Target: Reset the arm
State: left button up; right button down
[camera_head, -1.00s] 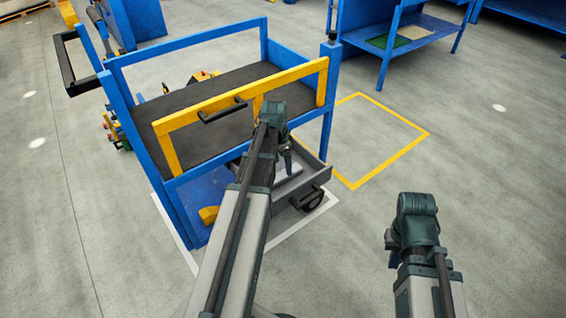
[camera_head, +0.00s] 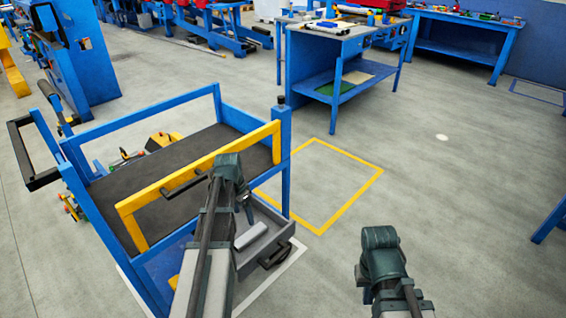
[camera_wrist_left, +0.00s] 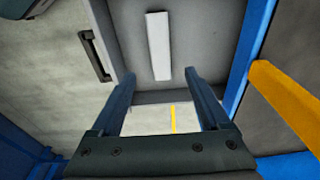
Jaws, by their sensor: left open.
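My left arm comes in at the lower middle of the head view, over the near side of a blue cart. My left gripper (camera_head: 246,207) hangs down from its dark wrist, above the cart's pulled-out grey drawer (camera_head: 277,222). In the left wrist view, the left gripper (camera_wrist_left: 158,82) is open with nothing between its fingers. A pale bar (camera_wrist_left: 158,46) lies in the drawer, beyond the fingertips. My right arm is at the lower right over bare floor; its fingers are hidden behind the dark wrist.
The cart's yellow rail (camera_head: 205,180) with a dark handle stands beside my left arm. The drawer's black handle (camera_wrist_left: 95,56) faces outward. A yellow floor outline (camera_head: 345,206) is empty at right. A blue workbench (camera_head: 333,50) stands behind. Floor around my right arm is clear.

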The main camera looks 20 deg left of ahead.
pick_arm(q)
jog(key=shift+d, duration=0.1)
jog(key=s+d+r+p, duration=0.5)
jog(key=d+r+p, duration=0.2)
jog(key=d, duration=0.3)
jog(key=s+d+r+g+y+p, duration=0.1)
jog(key=s+d+r+p, duration=0.4)
jog(key=d, duration=0.5)
jog(key=s+d+r+y+p, duration=0.1)
jog(key=s+d+r+p, duration=0.4)
jog(key=d+r+p, duration=0.4)
jog(key=shift+d+r+n+g+p, duration=0.3)
jog(key=shift+d+r+n+p, duration=0.1)
jog(key=shift+d, duration=0.55)
jog(key=shift+s+a, duration=0.15)
